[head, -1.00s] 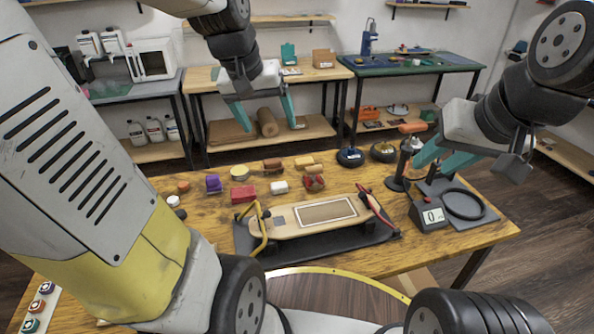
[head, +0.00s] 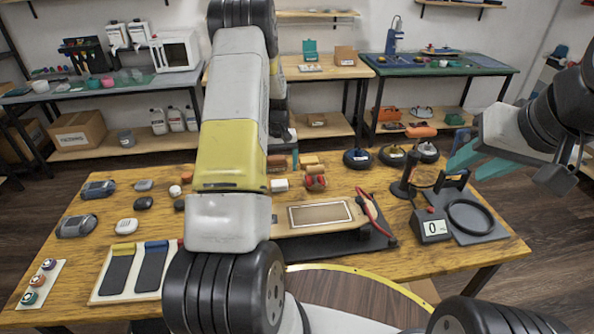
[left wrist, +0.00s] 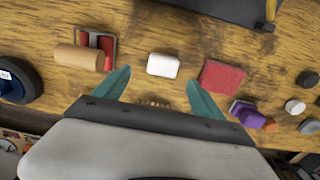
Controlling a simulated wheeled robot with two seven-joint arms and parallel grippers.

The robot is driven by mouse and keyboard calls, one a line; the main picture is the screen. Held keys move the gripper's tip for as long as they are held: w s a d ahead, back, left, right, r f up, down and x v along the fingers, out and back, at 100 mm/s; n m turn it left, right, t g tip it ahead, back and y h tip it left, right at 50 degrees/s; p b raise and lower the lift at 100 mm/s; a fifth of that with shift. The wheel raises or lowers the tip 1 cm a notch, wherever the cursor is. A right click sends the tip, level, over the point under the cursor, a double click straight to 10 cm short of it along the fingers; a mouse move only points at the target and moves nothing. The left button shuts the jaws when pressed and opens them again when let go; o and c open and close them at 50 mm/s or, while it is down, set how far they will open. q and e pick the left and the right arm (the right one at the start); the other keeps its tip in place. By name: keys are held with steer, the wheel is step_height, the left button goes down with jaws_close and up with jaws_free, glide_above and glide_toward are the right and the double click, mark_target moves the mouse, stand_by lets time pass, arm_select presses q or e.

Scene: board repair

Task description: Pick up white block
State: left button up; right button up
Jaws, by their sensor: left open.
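The white block (left wrist: 163,65) lies on the wooden table in the left wrist view, and it also shows in the head view (head: 279,185), just right of my left forearm. My left gripper (left wrist: 159,77) is open and empty. Its teal fingers point toward the table, with the white block seen between and slightly beyond the fingertips. My right gripper (head: 476,160) is open and empty over the right side of the table, near the scale.
In the left wrist view, a red block (left wrist: 221,75) lies right of the white block, and an orange-brown cylinder (left wrist: 78,57) lies left.

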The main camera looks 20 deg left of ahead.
mark_target(279, 182)
arm_select(q)
steer(key=f, duration=0.7)
steer(key=shift+s+a+f, duration=0.15)
steer(key=shift+s, duration=0.1)
steer(key=c, duration=1.5)
